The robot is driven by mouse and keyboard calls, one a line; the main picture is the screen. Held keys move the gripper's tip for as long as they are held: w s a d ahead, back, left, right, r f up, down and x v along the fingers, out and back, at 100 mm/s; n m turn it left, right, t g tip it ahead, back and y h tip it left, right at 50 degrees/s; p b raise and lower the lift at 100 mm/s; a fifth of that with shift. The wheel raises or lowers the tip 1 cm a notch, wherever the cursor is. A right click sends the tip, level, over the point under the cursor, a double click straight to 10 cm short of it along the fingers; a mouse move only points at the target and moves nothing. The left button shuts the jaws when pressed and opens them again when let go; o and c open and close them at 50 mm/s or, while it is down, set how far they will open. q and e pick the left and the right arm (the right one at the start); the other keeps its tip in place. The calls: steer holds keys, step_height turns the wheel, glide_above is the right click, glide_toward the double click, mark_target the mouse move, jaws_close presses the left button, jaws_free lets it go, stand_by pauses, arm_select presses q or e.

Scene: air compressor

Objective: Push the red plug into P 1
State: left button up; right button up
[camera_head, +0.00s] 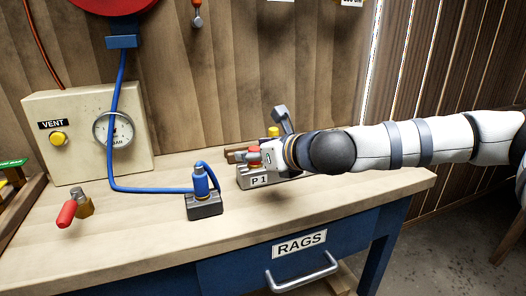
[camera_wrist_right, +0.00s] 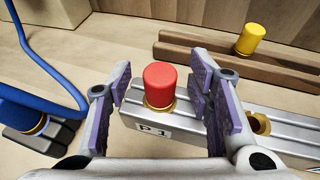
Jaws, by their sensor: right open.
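The red plug (camera_wrist_right: 160,83) stands upright on the grey metal block with the P 1 label (camera_wrist_right: 153,130), with a brass ring around its base. How deep it sits in the port I cannot tell. My right gripper (camera_wrist_right: 162,92) is open, its purple-padded fingers on either side of the plug with gaps between pads and plug. In the head view the red plug (camera_head: 254,149) shows in part beside my right gripper (camera_head: 263,155), above the P 1 block (camera_head: 259,181). My left gripper is not in view.
A second brass port (camera_wrist_right: 259,124) is right of P 1. A yellow plug (camera_wrist_right: 250,39) stands on a wooden rail behind. A blue hose connector (camera_head: 201,181) stands left of the block. A red-handled brass fitting (camera_head: 68,213) lies at the table's left; bare tabletop lies in front.

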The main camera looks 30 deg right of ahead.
steer(key=v, duration=1.1)
steer(key=shift+s, duration=0.1)
